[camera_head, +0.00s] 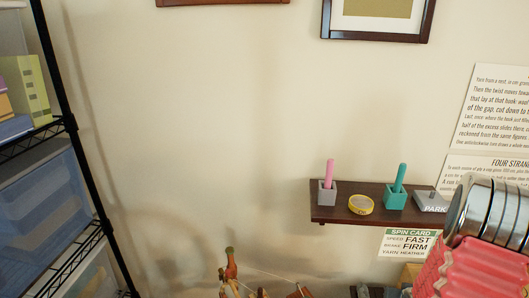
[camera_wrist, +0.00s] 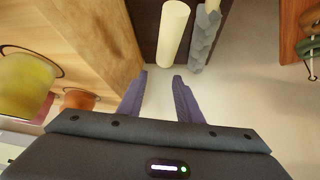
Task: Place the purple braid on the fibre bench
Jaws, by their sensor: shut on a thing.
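My gripper (camera_wrist: 160,78) shows in the wrist view with two dark purple-grey fingers. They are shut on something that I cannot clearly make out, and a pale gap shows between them. A cream cylinder (camera_wrist: 173,35) lies just beyond the fingertips. A grey, lumpy, braid-like piece (camera_wrist: 204,42) lies beside it on the right. I cannot pick out the purple braid for certain in either view. I cannot tell which surface is the fibre bench. My gripper does not show clearly in the head view.
A black wire rack (camera_head: 68,120) stands left.

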